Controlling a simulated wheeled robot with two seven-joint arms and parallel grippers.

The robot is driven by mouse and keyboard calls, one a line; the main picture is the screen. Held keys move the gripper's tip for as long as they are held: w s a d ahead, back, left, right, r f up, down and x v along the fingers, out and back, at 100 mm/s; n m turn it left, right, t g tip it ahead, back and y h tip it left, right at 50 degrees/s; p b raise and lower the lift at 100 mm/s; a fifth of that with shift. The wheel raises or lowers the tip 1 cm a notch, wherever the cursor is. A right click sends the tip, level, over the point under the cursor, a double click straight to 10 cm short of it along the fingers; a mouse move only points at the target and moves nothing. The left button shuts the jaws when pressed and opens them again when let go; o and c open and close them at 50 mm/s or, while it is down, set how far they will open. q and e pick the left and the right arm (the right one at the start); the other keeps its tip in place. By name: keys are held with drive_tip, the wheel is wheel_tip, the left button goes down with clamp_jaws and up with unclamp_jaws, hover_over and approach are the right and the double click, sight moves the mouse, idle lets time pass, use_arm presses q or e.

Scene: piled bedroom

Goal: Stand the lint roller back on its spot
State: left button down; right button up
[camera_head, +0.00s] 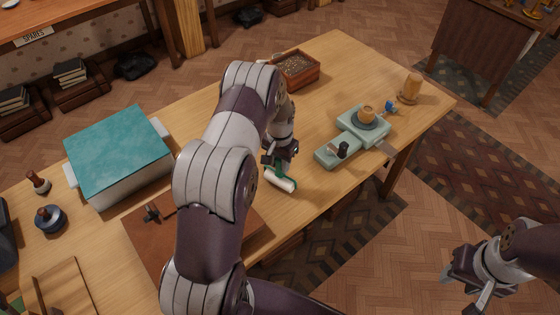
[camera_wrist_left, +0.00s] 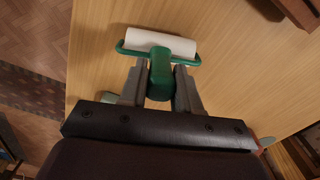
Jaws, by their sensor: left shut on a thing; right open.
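The lint roller (camera_head: 281,180) has a white roll and a green handle. In the left wrist view its white roll (camera_wrist_left: 161,44) lies across the top, and its green handle (camera_wrist_left: 160,76) sits between the two fingers. My left gripper (camera_head: 281,157) is shut on the handle, over the middle of the wooden table. I cannot tell whether the roll touches the tabletop. My right gripper (camera_head: 462,292) is open and empty, off the table at the lower right. No marked spot for the roller is clear to me.
A pale green stand (camera_head: 362,125) with a round cup on it is right of the left gripper. A wooden box of grains (camera_head: 296,71) is behind. A teal-lidded box (camera_head: 118,150) and a brown leather mat (camera_head: 150,235) are at left.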

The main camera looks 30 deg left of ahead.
use_arm(q)
drive_tip(key=shift+f+b, duration=0.45)
drive_tip(key=shift+f, duration=0.25)
drive_tip(key=c, duration=0.7)
unclamp_jaws()
drive_tip(key=shift+r, duration=0.1)
wheel_tip(320, 180, up, 8)
drive_tip(key=p, duration=0.6)
